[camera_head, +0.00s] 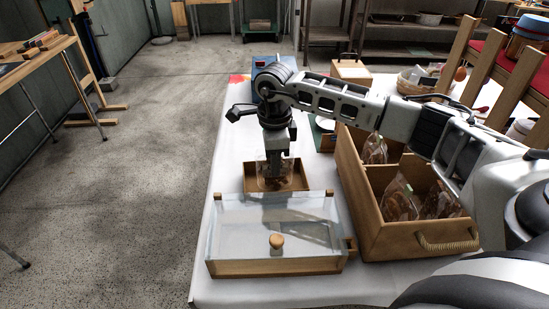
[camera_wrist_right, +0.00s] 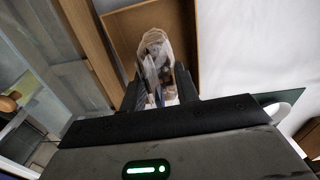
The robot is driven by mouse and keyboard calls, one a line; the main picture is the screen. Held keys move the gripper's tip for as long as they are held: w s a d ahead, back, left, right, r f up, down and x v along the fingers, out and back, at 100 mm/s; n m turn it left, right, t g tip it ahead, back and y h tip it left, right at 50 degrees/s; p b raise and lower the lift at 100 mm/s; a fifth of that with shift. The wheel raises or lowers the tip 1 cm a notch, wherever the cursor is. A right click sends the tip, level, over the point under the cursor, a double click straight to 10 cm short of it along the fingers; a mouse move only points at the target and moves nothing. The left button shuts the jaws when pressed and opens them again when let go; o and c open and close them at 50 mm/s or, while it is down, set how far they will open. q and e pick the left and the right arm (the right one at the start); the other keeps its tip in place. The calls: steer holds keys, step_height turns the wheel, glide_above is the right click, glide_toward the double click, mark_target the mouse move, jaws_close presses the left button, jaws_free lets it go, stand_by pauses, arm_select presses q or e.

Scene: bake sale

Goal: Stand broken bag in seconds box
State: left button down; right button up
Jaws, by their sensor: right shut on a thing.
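My right gripper (camera_head: 277,160) points down over a small open wooden box (camera_head: 249,181), which looks like the seconds box. It is shut on a clear bag with brown contents (camera_head: 268,182). In the right wrist view the bag (camera_wrist_right: 154,50) stands out between the two fingers (camera_wrist_right: 162,92), with the wooden box (camera_wrist_right: 122,28) around and behind it. The bag looks roughly upright and within the box's outline. I cannot tell whether it touches the floor of the box. The fingers hide its upper part. My left gripper is not in view.
A clear-lidded case (camera_head: 235,230) with a round wooden knob (camera_head: 276,241) stands right in front of the box. A larger wooden crate (camera_head: 390,236) with a rope handle and several bags is on the right. White cloth (camera_head: 230,150) is bare left of the box.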

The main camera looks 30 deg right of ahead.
steer(key=shift+f, duration=0.25)
steer(key=o, duration=0.8)
